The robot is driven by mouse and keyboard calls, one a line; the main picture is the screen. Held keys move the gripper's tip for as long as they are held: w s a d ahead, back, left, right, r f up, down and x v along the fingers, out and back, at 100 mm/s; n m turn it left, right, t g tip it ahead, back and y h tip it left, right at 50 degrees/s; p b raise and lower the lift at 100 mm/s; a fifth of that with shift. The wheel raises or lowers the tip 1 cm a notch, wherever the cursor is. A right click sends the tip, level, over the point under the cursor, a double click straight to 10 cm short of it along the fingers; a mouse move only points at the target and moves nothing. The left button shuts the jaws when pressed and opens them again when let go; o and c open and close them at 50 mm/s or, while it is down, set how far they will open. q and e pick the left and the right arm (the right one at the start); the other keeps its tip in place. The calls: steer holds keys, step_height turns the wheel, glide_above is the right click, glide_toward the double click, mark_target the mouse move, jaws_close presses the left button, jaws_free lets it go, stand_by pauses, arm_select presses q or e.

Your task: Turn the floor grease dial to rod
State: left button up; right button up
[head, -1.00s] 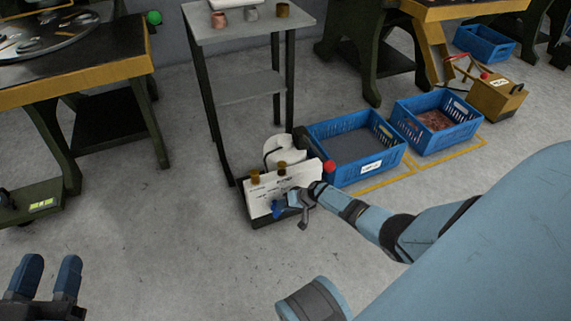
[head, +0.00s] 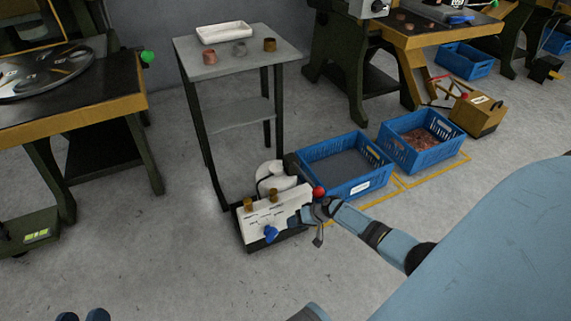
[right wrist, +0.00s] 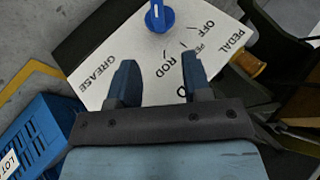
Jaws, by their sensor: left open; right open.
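The floor grease box (head: 277,212) stands on the floor with a white labelled panel. Its blue dial (head: 271,233) also shows at the top of the right wrist view (right wrist: 159,17). The panel reads GREASE, OFF, ROD and PEDAL there. A pale line marks the knob, but I cannot tell for sure which label it points to. My right gripper (head: 311,221) is open and empty, right of the dial and apart from it; its two fingers (right wrist: 158,82) hang over the panel. My left gripper (head: 83,315) is only partly in view at the bottom edge, fingertips apart.
A red knob (head: 319,192) sits at the box's right end, close to my right gripper. Blue crates (head: 352,188) stand to the right. A grey stand (head: 240,50) is behind the box. Open floor lies in front and to the left.

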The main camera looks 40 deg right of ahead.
steer(key=shift+p+v, duration=0.4)
steer(key=shift+v, duration=1.1)
